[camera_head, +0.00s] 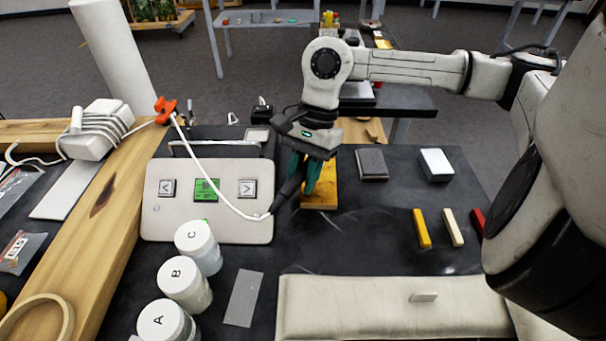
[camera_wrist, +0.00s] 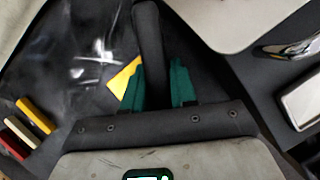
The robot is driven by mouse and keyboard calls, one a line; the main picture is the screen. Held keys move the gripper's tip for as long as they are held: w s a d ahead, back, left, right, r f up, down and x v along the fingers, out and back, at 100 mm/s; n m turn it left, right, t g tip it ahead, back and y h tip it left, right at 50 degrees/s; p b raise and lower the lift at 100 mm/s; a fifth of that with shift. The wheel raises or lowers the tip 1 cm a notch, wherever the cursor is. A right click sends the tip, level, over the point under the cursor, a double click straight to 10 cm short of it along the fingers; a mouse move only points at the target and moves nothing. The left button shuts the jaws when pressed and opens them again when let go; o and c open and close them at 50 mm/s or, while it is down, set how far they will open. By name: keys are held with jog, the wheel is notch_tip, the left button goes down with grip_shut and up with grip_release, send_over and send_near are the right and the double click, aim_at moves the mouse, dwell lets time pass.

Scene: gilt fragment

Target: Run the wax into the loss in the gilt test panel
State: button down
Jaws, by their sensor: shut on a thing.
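My gripper (camera_head: 308,178) has green fingers and is shut on a dark-handled tool (camera_head: 287,192) with a white cord. In the wrist view the tool's black handle (camera_wrist: 149,45) rises between the fingers (camera_wrist: 160,85). The tool slants down to the left, and its working tip cannot be made out. A golden panel (camera_head: 326,193), seemingly the gilt test panel, lies flat behind and below the gripper; it partly shows in the wrist view (camera_wrist: 122,78). No loss can be made out in it. Yellow (camera_head: 422,228), cream (camera_head: 453,227) and red (camera_head: 478,220) sticks, probably wax, lie apart to the right.
A control unit (camera_head: 165,220) with two arrow buttons and a green display stands left of the gripper. The cord runs over it from an orange clip (camera_head: 165,110). Lidded jars A (camera_head: 165,322), B (camera_head: 184,285) and C (camera_head: 199,248) stand in front. A pale cushion (camera_head: 370,310) lies at the front.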

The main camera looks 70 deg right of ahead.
dwell(0.4)
jog(key=shift+r+p, duration=0.8)
jog(key=shift+r, duration=1.75)
